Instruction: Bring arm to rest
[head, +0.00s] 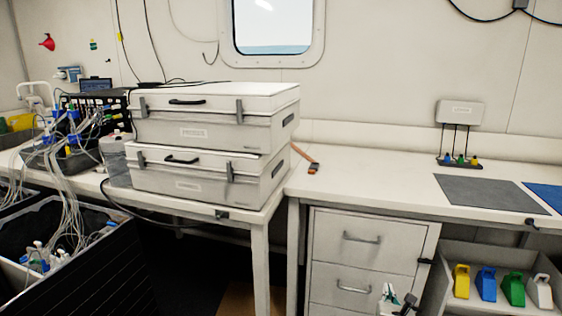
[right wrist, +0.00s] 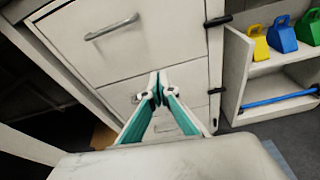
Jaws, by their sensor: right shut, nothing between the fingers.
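My right gripper (head: 398,303) shows at the bottom edge of the head view, in front of the drawer cabinet (head: 322,243). In the right wrist view the same gripper (right wrist: 158,82) has its fingertips together, with nothing between them. It points toward the drawer fronts and appears apart from them. My left gripper is not in the head view.
Two stacked white cases (head: 215,136) stand on the left table (head: 262,215). The right bench top (head: 375,175) is mostly clear, with a grey mat (head: 490,193). A low shelf (head: 480,252) holds several coloured handled items. A bin (head: 100,255) with tubing is at left.

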